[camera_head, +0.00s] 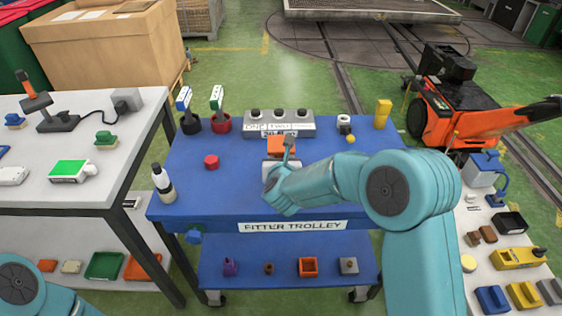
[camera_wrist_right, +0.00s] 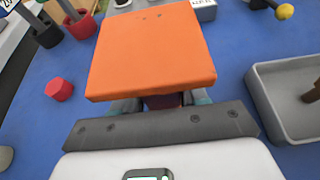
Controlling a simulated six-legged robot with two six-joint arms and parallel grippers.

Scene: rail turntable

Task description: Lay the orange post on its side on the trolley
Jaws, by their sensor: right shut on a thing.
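The orange post (camera_head: 281,141) is over the middle of the blue trolley top (camera_head: 235,180), at the end of my right arm. In the right wrist view its broad orange face (camera_wrist_right: 150,55) fills the upper middle, and its lower part is hidden. My right gripper (camera_wrist_right: 163,103) is shut on the post; its teal fingers show only partly beneath the orange face. I cannot tell whether the post touches the trolley. My left gripper is out of view; only a part of my left arm shows at bottom left.
A grey control box (camera_head: 280,124) and red and black holders stand at the trolley's back. A red knob (camera_head: 211,161) and a white bottle (camera_head: 163,184) are at left. A grey tray (camera_wrist_right: 290,132) is right of the gripper. The left-centre top is clear.

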